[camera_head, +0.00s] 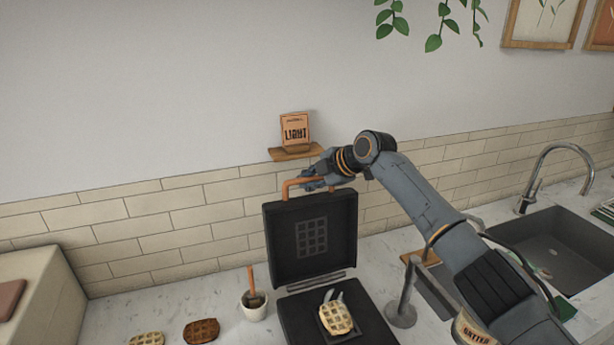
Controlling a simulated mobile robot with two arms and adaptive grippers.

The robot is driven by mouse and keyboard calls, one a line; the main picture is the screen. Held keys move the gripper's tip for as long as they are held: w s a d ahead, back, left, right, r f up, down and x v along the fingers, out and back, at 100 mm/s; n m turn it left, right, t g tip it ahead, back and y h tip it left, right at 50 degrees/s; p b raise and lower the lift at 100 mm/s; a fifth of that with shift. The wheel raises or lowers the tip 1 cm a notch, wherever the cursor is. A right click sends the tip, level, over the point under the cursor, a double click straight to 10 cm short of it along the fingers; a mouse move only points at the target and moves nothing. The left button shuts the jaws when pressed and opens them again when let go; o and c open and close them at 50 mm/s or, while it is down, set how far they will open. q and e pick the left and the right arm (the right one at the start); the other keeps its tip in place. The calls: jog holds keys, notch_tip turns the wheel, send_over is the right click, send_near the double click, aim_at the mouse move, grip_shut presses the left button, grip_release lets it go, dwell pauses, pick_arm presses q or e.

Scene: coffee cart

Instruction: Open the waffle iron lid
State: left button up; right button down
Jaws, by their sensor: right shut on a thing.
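The black waffle iron stands on the counter with its lid (281,245) raised to about upright, its inner face with the grid toward me. A light waffle (336,318) sits on the lower plate (373,331). The lid has an orange-brown handle (287,189) at its top edge. My right gripper (312,181) is at the top of the lid, shut on this handle; my arm comes in from the right. The fingertips are small and partly hidden by the wrist. My left gripper is not in view.
A white cup (254,311) with a wooden-handled tool stands left of the iron, with a pale waffle (147,339) and a brown waffle (201,331) farther left. A small shelf (295,153) with a box (296,130) is on the wall above. The sink (561,246) and faucet (540,165) are at right.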

jog(key=shift+w+a+r, duration=0.1)
jog(key=shift+w+r, duration=0.15)
jog(key=shift+r, duration=0.2)
jog(key=c, duration=1.3)
grip_release()
jog(key=shift+c, duration=0.2)
jog(key=shift+s+f, duration=0.1)
jog(key=shift+s, duration=0.1)
jog(key=shift+s+d+r, duration=0.2)
jog(key=shift+s+d, duration=0.05)
jog(key=shift+d, duration=0.15)
jog(key=v, duration=1.1)
jog(key=shift+r, duration=0.1)
